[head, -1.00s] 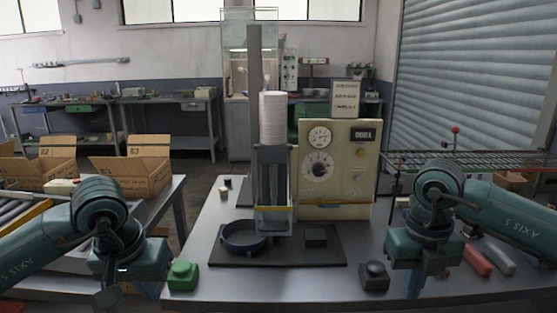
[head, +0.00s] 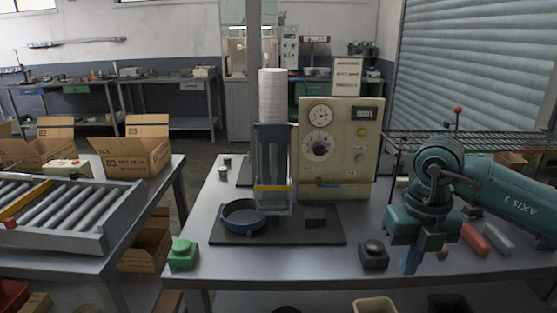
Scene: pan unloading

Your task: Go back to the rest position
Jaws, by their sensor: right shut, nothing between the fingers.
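My right gripper (head: 411,262) hangs at the right side of the table, pointing down, shut and empty. It is just right of the black button box (head: 374,254). My left gripper and arm are out of the head view. A blue round pan (head: 243,216) sits on the dark mat (head: 222,236), in front of the press column (head: 272,165). A white stack (head: 272,96) stands at the top of the column. The green button box (head: 184,254) stands at the front left of the table.
A cream control panel (head: 337,150) stands behind the mat. Red and grey handles (head: 474,240) lie right of my right gripper. At left are a roller conveyor (head: 70,215) and cardboard boxes (head: 137,155). The table front (head: 280,262) between the button boxes is clear.

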